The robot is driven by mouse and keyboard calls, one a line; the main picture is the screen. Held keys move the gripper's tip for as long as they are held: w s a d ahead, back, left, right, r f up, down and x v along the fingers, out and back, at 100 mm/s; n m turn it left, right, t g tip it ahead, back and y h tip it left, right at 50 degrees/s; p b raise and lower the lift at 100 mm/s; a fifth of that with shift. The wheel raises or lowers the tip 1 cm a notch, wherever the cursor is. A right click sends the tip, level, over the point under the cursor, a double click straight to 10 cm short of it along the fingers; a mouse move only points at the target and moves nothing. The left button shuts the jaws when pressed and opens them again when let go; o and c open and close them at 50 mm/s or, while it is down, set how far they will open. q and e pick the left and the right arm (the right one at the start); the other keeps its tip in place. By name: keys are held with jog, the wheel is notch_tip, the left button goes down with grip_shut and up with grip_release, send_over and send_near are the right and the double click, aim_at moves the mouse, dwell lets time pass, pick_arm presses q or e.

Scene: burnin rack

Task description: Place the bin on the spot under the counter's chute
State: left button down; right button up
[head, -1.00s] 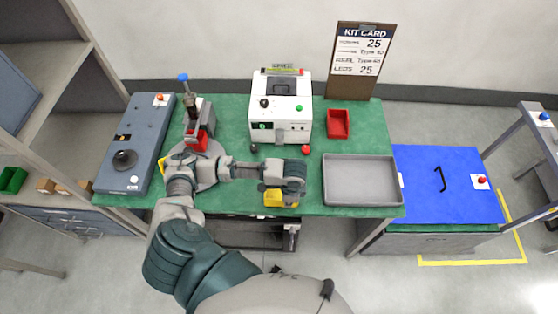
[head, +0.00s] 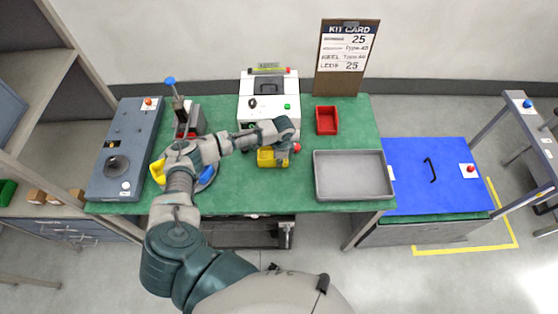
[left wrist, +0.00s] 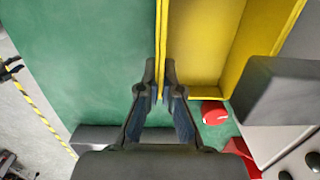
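The yellow bin (head: 266,159) is just in front of the white counter (head: 262,100) on the green bench mat. My left gripper (head: 284,150) reaches over it from the left. In the left wrist view my left gripper (left wrist: 160,92) has its fingers pinched on one thin wall of the yellow bin (left wrist: 205,50), whose inside looks empty. I cannot tell whether the bin touches the mat. The chute and the spot under it are not clearly seen in the head view, where my arm covers part of the counter's front. My right gripper is not in view.
A red bin (head: 327,120) and a grey tray (head: 352,192) stand right of the counter. A red knob (head: 296,148) is close by the gripper. A second yellow bin (head: 157,172) and a grey-blue console (head: 113,178) are at left. The mat's front middle is clear.

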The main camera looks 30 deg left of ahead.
pick_arm(q)
jog(key=shift+a, duration=0.1)
jog(key=c, duration=1.8)
grip_release()
jog(key=shift+a+f, duration=0.1)
jog(key=shift+a, duration=0.35)
jog(key=o, duration=0.5)
jog(key=shift+a+f, duration=0.15)
jog(key=shift+a, duration=0.35)
jog(key=shift+d, duration=0.1)
jog(key=shift+d+r, duration=0.25)
jog(key=shift+d, duration=0.3)
jog(key=shift+d+r, duration=0.1)
jog(key=shift+r, duration=0.15)
notch_tip(320, 180, up, 5)
jog(key=shift+w+f, duration=0.1)
jog(key=shift+f, duration=0.05)
jog(key=shift+r+b, duration=0.35)
jog(key=shift+r, duration=2.95)
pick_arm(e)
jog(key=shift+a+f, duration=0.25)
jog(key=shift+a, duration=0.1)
